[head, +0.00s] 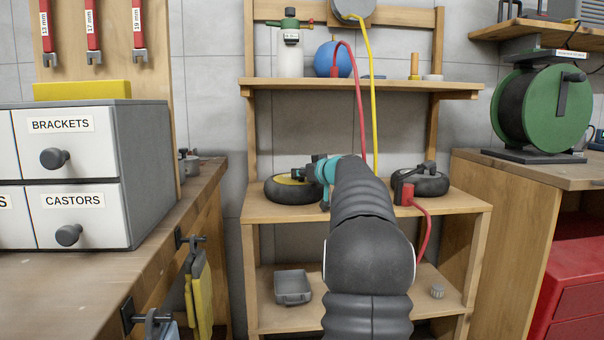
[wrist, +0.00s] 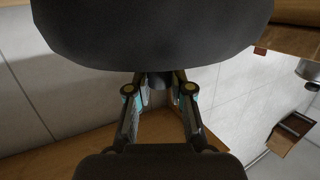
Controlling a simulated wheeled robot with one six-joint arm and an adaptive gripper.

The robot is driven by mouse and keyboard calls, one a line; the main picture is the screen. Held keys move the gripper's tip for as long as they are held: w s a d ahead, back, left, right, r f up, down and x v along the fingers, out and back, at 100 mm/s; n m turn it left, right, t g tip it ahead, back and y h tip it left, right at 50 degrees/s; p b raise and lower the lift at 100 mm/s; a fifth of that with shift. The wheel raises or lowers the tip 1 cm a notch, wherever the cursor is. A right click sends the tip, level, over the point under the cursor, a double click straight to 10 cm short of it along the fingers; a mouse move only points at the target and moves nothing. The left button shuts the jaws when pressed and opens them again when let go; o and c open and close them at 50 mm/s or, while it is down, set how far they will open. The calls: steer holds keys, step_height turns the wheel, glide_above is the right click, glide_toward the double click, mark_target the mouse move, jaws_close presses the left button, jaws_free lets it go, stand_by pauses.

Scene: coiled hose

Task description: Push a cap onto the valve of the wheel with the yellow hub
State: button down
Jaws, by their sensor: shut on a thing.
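The wheel with the yellow hub (head: 288,192) lies flat on the left of the middle shelf; my gripper partly covers its right side. My gripper (head: 309,173) is at the hub's right side. In the wrist view my gripper (wrist: 159,82) is shut on a small dark piece (wrist: 158,83), probably a cap, mostly hidden between the fingertips. A broad dark curved surface (wrist: 150,35), which looks like the tyre, fills the top of that view, just past the fingertips. The valve cannot be made out, nor whether the piece touches it.
A second dark wheel (head: 421,184) lies to the right on the middle shelf (head: 262,212), with a red hose fitting (head: 407,194) beside it. Red (head: 360,95) and yellow (head: 369,100) hoses hang behind my arm. A grey tray (head: 292,288) sits below.

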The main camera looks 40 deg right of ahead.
steer(key=shift+f, duration=0.15)
steer(key=c, duration=1)
jaws_free()
steer(key=shift+o, duration=0.2)
steer(key=v, duration=1.2)
